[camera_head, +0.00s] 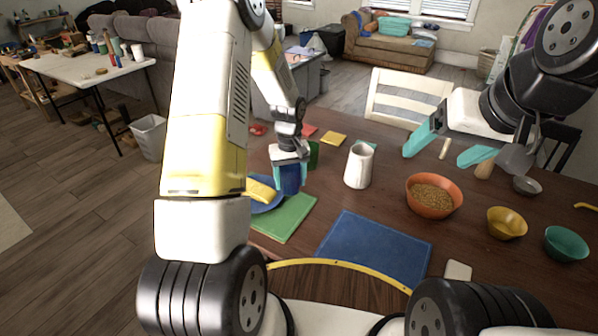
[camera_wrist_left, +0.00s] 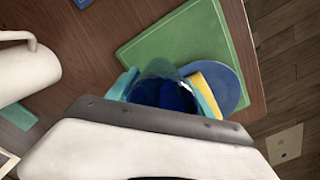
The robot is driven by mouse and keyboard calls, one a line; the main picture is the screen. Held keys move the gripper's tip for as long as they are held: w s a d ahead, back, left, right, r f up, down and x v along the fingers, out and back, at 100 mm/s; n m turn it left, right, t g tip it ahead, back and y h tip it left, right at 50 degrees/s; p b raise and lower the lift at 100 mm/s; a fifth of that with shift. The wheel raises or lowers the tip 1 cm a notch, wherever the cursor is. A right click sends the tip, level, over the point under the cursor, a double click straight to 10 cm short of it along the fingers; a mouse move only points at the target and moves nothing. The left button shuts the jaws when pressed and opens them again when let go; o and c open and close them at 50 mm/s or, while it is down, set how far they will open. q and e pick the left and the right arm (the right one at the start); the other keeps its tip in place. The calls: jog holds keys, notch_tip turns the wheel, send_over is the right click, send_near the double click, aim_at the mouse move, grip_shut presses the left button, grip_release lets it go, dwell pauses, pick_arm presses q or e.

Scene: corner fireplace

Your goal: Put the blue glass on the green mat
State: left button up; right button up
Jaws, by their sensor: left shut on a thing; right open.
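The blue glass (camera_head: 290,180) is held in my left gripper (camera_head: 290,172), whose teal fingers are shut on its sides. In the left wrist view the glass (camera_wrist_left: 162,95) is between the fingers, and I look into its dark blue inside. The green mat (camera_head: 288,222) lies on the table, nearer to me than the glass; it also shows in the left wrist view (camera_wrist_left: 165,40). The glass appears at the mat's far edge, but I cannot tell its height above the table. My right gripper (camera_head: 440,147) is open and empty above the table's right side.
A white pitcher (camera_head: 358,166), an orange bowl of grains (camera_head: 433,195) and a blue mat (camera_head: 375,248) are to the right. A yellow bowl (camera_head: 506,223) and teal bowl (camera_head: 566,243) stand farther right.

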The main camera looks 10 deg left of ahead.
aim_at(290, 190)
pick_arm(q)
jog(key=shift+f, duration=1.7)
jog(key=shift+f, duration=0.35)
jog(key=o, duration=1.5)
jog(key=shift+c, duration=0.2)
